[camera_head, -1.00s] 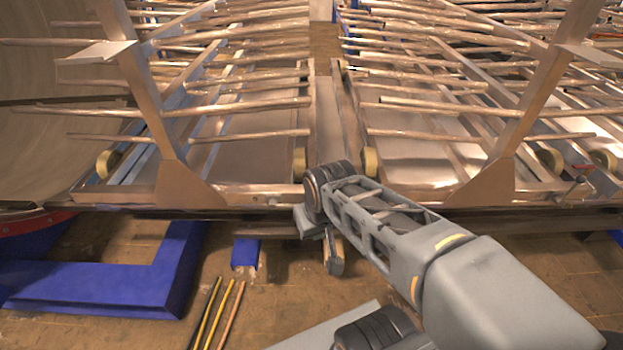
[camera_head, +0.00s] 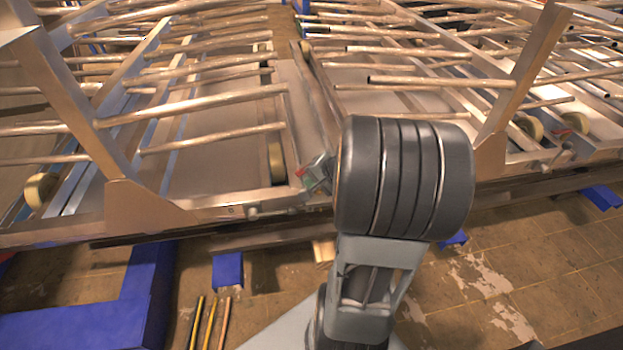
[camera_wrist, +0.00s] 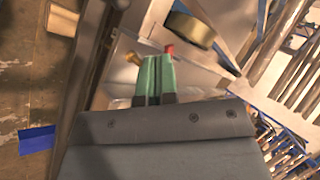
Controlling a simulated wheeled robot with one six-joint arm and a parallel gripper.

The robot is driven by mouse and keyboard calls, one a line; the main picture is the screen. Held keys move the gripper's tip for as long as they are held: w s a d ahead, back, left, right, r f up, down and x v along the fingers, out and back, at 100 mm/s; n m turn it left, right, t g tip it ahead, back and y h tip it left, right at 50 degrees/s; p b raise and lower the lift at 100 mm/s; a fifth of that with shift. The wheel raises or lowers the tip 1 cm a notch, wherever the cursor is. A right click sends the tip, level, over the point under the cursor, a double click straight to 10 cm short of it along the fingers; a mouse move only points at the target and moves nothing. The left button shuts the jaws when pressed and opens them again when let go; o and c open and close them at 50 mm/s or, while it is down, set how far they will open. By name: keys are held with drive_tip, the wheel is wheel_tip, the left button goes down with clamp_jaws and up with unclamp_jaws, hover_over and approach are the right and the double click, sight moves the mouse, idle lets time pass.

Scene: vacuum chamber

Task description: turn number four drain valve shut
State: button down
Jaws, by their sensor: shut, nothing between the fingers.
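My gripper (camera_wrist: 157,62) is shut, its green fingers together and empty. In the wrist view its tips are at a small valve, with a red lever end (camera_wrist: 170,48) just right of them and a brass fitting (camera_wrist: 133,58) to their left. The fingers hide the valve's middle, and I cannot tell whether they touch the lever. In the head view the gripper (camera_head: 318,176) shows at the rack's front rail, left of my dark wrist joint. No number is readable.
The metal front rail (camera_head: 225,212) carries a small fitting (camera_head: 253,210). Metal tubes (camera_head: 215,103) project above the rack, and slanted posts (camera_head: 520,80) rise from it. Blue supports (camera_head: 85,318) and several rods (camera_head: 210,322) are below. A yellow roller (camera_wrist: 190,30) is close to the fingertips.

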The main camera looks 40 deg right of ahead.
drive_tip(key=d+f+m+t+h+b, duration=0.15)
drive_tip(key=d+f+m, duration=0.25)
drive_tip(key=d, duration=0.4)
drive_tip(key=w+r+x, duration=0.1)
drive_tip(key=r+x, duration=0.1)
drive_tip(key=x, duration=0.9)
drive_tip(key=shift+w+h+b, duration=0.3)
drive_tip(key=shift+w+h, duration=0.05)
drive_tip(key=shift+w, duration=0.05)
drive_tip(key=shift+f+b, duration=0.25)
drive_tip(key=shift+b, duration=0.15)
